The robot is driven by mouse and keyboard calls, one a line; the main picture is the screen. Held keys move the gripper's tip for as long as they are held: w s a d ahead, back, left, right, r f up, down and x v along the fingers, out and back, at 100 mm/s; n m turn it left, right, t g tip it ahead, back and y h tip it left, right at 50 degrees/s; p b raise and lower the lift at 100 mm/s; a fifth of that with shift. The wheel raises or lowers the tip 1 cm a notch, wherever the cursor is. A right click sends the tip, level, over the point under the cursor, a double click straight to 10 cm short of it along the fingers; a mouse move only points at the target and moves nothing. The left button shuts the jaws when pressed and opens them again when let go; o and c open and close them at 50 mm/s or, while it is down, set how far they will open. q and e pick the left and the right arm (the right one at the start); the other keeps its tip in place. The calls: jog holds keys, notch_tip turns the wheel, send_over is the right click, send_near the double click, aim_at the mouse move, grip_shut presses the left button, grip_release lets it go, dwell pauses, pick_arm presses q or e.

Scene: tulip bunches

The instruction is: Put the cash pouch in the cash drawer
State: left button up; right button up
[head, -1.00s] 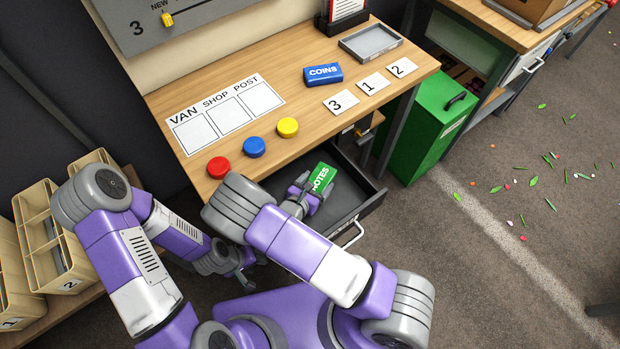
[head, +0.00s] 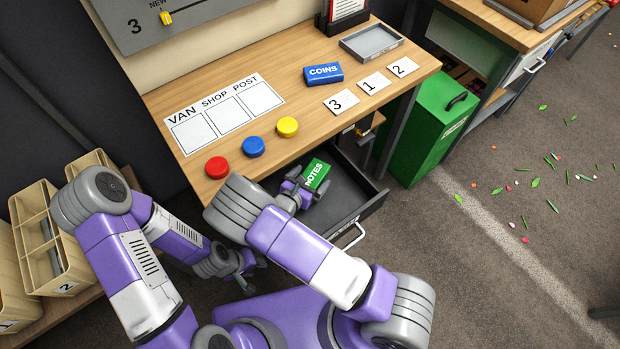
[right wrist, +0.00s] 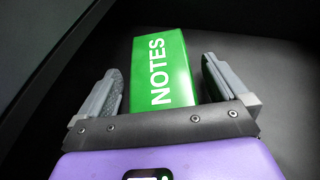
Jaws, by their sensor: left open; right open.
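The cash pouch, a green block marked NOTES (head: 317,173), lies in the open cash drawer (head: 347,197) under the bench top. In the right wrist view the pouch (right wrist: 163,65) is between the fingers, with a gap on each side, on the dark drawer floor. My right gripper (head: 304,189) is open around the pouch's near end, inside the drawer. My left gripper (head: 247,272) is open and empty, low to the left of the drawer. My right arm hides the drawer's near left part.
A blue COINS block (head: 323,73), number cards, a grey tray (head: 371,42) and red, blue and yellow discs (head: 253,146) are on the bench top. A green bin (head: 432,125) stands right of the drawer. Divided boxes (head: 48,240) stand at left.

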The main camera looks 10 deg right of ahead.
jog(key=shift+r, duration=0.25)
jog(key=p+v, duration=0.2)
jog(key=v, duration=0.5)
jog(key=shift+s+a, duration=0.15)
